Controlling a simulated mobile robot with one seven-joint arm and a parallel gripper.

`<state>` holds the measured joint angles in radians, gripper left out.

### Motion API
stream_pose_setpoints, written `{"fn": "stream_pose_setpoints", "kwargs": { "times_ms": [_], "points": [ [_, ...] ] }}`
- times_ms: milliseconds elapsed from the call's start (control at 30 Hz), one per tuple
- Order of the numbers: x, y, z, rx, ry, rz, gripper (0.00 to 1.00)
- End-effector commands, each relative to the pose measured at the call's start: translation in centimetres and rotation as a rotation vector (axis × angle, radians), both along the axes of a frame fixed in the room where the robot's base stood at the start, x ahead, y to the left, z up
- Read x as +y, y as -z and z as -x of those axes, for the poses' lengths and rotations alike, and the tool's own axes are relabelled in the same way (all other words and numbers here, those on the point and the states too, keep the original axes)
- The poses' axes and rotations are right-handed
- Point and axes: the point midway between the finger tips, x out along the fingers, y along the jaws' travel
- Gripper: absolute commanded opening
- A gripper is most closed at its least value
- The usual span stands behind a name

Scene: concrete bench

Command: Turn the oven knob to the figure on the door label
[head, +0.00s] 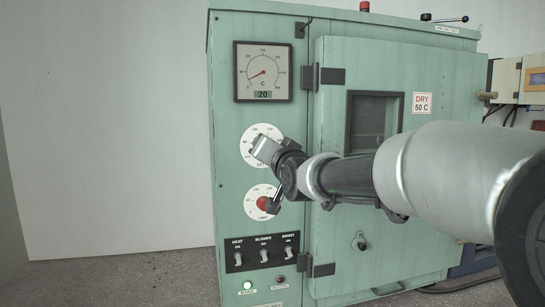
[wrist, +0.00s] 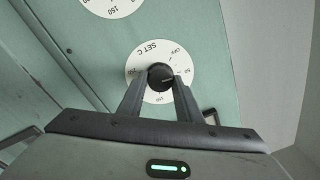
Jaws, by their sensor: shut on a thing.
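The door label (head: 422,103) reads "DRY 50 C". The black oven knob (wrist: 159,71) sits at the middle of the white "SET C" dial (wrist: 135,70), which appears upside down in the wrist view. My gripper (wrist: 160,82) is shut on the knob, one finger on each side. A thin pale pointer line shows on the knob, too small to read surely against the scale. In the head view my gripper (head: 266,150) covers the knob and part of the upper dial (head: 249,137).
Below are a limit dial (head: 251,208) with a red knob, and a switch panel (head: 262,252) with a lit green lamp (head: 247,285). My arm crosses the closed oven door (head: 340,220).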

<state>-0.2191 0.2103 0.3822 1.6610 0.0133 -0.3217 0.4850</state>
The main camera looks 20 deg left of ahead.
Motion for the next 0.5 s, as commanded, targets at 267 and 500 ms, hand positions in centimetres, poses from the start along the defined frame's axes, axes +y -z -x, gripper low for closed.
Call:
{"fn": "stream_pose_setpoints", "kwargs": {
  "times_ms": [267, 500],
  "points": [
    [0.03, 0.02, 0.03, 0.044, 0.0, -0.074, 0.09],
    [0.04, -0.05, 0.03, 0.053, -0.001, -0.087, 0.09]
  ]
}}
